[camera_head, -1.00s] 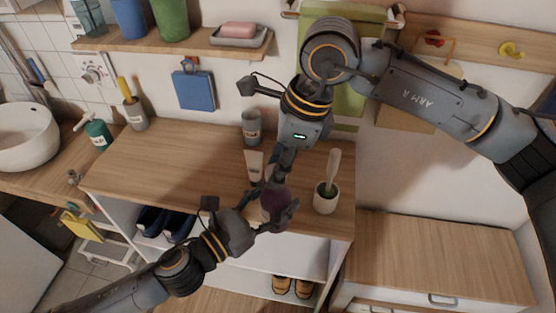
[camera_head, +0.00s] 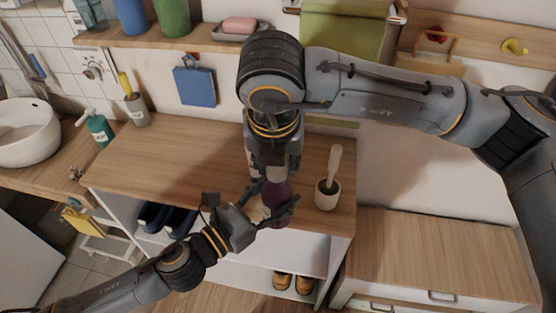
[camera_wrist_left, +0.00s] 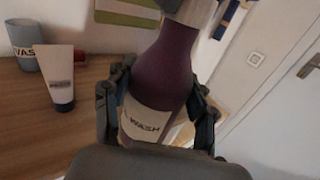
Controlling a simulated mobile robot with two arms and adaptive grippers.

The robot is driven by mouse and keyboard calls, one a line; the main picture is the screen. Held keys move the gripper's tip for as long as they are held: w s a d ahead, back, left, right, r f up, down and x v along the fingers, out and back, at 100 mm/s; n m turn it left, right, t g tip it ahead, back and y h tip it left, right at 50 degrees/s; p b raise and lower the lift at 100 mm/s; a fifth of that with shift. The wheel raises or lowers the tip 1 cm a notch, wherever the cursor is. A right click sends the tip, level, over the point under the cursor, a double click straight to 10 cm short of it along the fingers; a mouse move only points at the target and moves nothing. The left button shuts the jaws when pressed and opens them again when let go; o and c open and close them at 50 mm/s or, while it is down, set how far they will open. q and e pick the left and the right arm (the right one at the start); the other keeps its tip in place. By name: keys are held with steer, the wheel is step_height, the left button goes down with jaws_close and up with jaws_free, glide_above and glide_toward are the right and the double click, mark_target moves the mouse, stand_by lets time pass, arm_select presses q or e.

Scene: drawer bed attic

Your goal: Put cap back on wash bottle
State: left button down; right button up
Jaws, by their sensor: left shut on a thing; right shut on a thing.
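The wash bottle (camera_head: 276,194) is dark purple with a white "WASH" label, which shows in the left wrist view (camera_wrist_left: 162,85). My left gripper (camera_head: 268,213) is shut around its body and holds it at the front edge of the wooden counter. My right gripper (camera_head: 272,181) points down directly over the bottle's top. A grey part of it shows at the bottle's neck at the top of the left wrist view. The cap is hidden by my right gripper, so I cannot tell whether it touches the bottle.
A white pot with a brush (camera_head: 327,194) stands on the counter (camera_head: 170,160) just right of the bottle. In the left wrist view, a white tube (camera_wrist_left: 56,78) and a grey-blue cup (camera_wrist_left: 22,45) stand left of it.

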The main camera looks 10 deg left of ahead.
steer(key=m+h, duration=0.1)
steer(key=m, duration=0.4)
steer(key=shift+a, duration=0.15)
steer(key=m, duration=0.2)
steer(key=m+g+h, duration=0.1)
steer(key=m, duration=0.1)
steer(key=shift+w+m+h, duration=0.1)
steer(key=shift+m+h, duration=0.2)
steer(key=shift+m, duration=0.1)
steer(key=m+g, duration=0.1)
steer(key=m, duration=0.3)
steer(key=shift+w+m+h, duration=0.1)
steer(key=shift+m+h, duration=0.2)
steer(key=shift+m, duration=0.1)
steer(key=m, duration=0.3)
steer(key=shift+g, duration=0.4)
steer(key=o, duration=0.7)
